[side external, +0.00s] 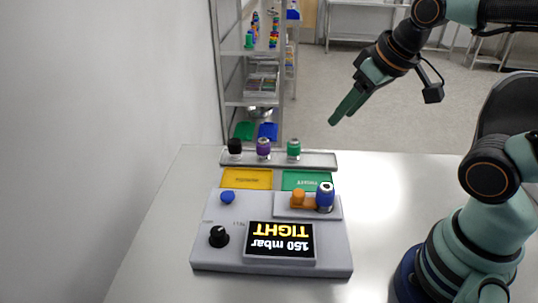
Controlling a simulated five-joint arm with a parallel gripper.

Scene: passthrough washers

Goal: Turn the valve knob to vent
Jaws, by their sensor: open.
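The black valve knob (219,237) sits on the front left of a light grey test unit (210,262), beside its screen. Small markings near the knob are too small to read. The screen (281,241) shows "150 mbar" and "TIGHT", upside down in this view. My gripper (338,116) is raised beyond the back edge of the table in the picture, up and to the right of the unit, well apart from the knob. It is open and nothing shows between its fingers.
A blue button (228,197) and a blue fitting (325,197) beside an orange part (298,199) stand on the unit. Behind lie a yellow pad (246,179), a green pad (300,180) and a rail with black, purple (263,148) and green fittings. The table's left side is clear.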

